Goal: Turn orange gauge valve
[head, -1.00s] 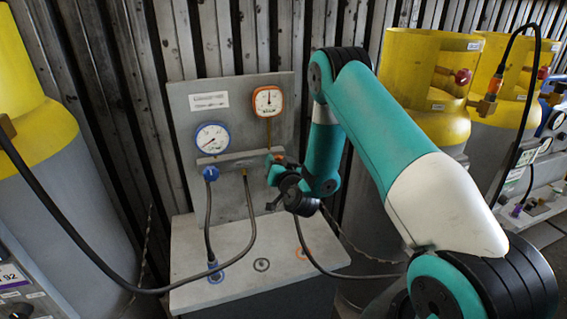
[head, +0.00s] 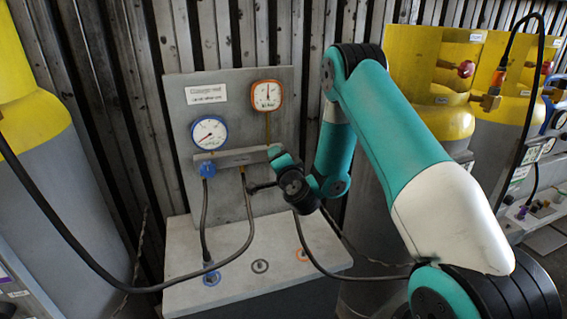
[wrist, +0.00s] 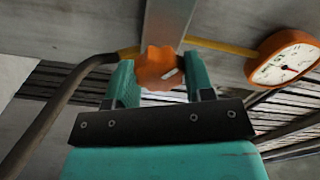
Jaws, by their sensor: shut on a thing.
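The orange gauge valve (wrist: 160,68) is a lobed knob on the grey manifold bar. In the wrist view it sits between the two teal fingers of my gripper (wrist: 159,82), which is shut on it. In the head view my wrist and gripper hide the valve at the right end of the manifold (head: 238,156). The orange-rimmed gauge (head: 267,95) is above, on the back panel; it also shows at the right of the wrist view (wrist: 284,58). Its needle points about straight up in the head view.
A blue-rimmed gauge (head: 209,133) and a blue valve (head: 207,169) are to the left on the same panel. Black hoses (head: 206,220) run down to the grey shelf (head: 235,282). Yellow-topped cylinders stand left (head: 30,100) and right (head: 428,75).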

